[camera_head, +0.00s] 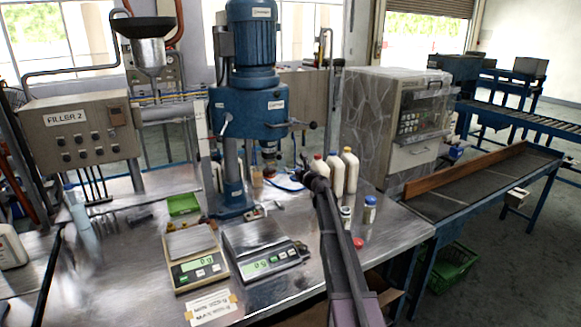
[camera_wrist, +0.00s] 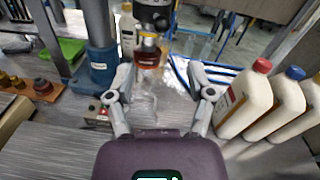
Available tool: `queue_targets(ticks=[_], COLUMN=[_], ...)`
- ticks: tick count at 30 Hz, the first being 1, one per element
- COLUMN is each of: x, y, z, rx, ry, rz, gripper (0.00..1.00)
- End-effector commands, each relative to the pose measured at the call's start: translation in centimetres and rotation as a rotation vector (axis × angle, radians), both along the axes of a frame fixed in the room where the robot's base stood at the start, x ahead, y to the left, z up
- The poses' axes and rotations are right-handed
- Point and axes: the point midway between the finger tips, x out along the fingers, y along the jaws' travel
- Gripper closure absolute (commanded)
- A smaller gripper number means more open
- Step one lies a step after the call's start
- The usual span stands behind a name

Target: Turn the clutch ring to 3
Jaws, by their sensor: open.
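The blue capping machine (camera_head: 252,95) stands on the steel bench. Its dark round head (camera_head: 268,154) hangs below the motor body. In the wrist view the black head (camera_wrist: 153,14) is at the top centre, cut by the frame edge. I cannot make out the clutch ring or any numbers on it. A small bottle with amber contents (camera_wrist: 149,52) stands right under the head. My gripper (camera_wrist: 160,78) is open and empty, its fingers spread on both sides, short of the bottle and the head. In the head view my dark arm reaches from the lower right toward the machine.
Several white bottles (camera_wrist: 246,96) with coloured caps stand close to the right of my gripper. The blue column (camera_wrist: 99,40) stands to the left. Two scales (camera_head: 196,257) lie on the front bench, and small jars (camera_head: 369,209) stand right of my arm.

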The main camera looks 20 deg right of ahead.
Motion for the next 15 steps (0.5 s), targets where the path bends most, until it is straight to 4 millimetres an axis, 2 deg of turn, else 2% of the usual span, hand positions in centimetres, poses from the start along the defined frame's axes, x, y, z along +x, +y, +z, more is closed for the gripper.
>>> queue_targets(ticks=[8,11,15], x=[-0.1,-0.1,-0.8], y=[0.0,0.1,1.1], z=[0.0,0.0,-0.2], rx=[0.000,-0.003,-0.046], ry=[0.000,0.001,0.002], rz=[0.000,0.002,0.022], gripper=[0.31,0.58,1.00])
